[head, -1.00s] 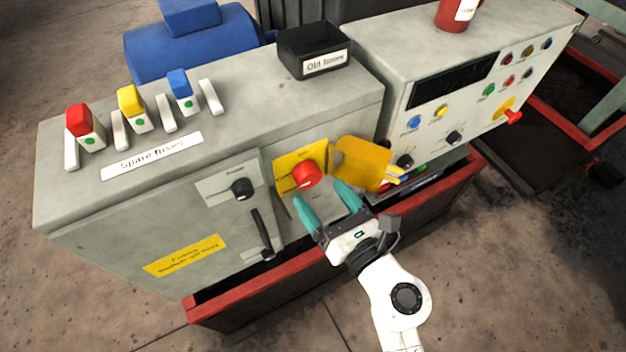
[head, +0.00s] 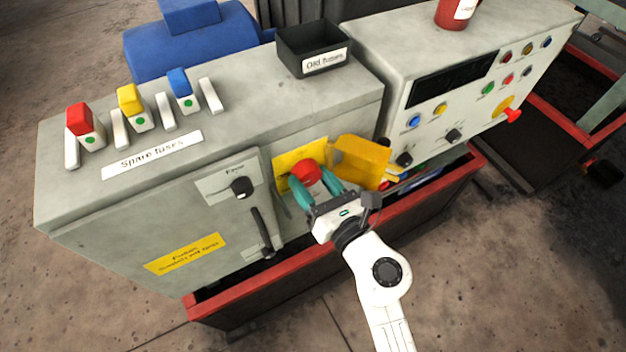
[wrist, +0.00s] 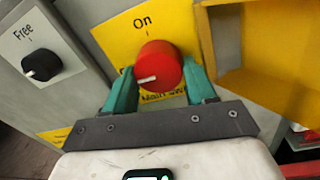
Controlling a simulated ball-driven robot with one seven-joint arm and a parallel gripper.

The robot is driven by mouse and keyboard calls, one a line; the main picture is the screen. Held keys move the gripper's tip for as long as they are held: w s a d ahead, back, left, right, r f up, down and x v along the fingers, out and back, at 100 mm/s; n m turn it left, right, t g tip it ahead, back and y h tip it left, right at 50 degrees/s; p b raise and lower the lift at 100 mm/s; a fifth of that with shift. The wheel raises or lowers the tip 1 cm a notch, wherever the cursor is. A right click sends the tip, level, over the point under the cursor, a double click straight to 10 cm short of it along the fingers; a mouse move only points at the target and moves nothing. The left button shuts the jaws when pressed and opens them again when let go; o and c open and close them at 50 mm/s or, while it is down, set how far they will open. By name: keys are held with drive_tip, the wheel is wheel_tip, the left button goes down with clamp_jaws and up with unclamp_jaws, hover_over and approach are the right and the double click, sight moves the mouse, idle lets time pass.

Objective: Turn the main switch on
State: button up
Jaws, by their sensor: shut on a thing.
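The main switch is a round red knob (head: 305,173) on a yellow plate (head: 287,160) on the front of the grey cabinet. In the wrist view the red knob (wrist: 158,66) has a white pointer line aimed to the left and slightly down, while the "On" mark is at the top of the plate. My gripper (head: 315,181) is at the knob, its teal fingers on either side. In the wrist view my gripper (wrist: 160,85) is shut on the knob, and the fingers partly cover the plate's lower lettering.
An open yellow cover (head: 360,162) sticks out just right of the knob. A black knob (head: 241,187) and a black handle (head: 262,232) are to the left. A red-rimmed trough (head: 280,284) runs below the cabinet. Spare fuses and a black box (head: 296,48) stand on top.

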drive_tip(key=c, duration=0.4)
drive_tip(key=shift+m, duration=0.3)
drive_tip(key=m+p, duration=0.1)
drive_tip(key=m, duration=0.2)
drive_tip(key=shift+a+m, duration=0.1)
drive_tip(key=shift+m, duration=0.2)
drive_tip(key=m, duration=0.3)
drive_tip(key=shift+s+m+p, duration=0.1)
drive_tip(key=shift+m+p, duration=0.25)
drive_tip(key=shift+m, duration=0.05)
drive_tip(key=m, duration=0.5)
drive_tip(key=shift+a+r+m+t+p, duration=0.1)
drive_tip(key=shift+m+t+p, duration=0.2)
drive_tip(key=shift+t, duration=0.1)
drive_tip(key=shift+m+h, duration=0.3)
drive_tip(key=shift+m, duration=2.2)
drive_tip(key=o, duration=1)
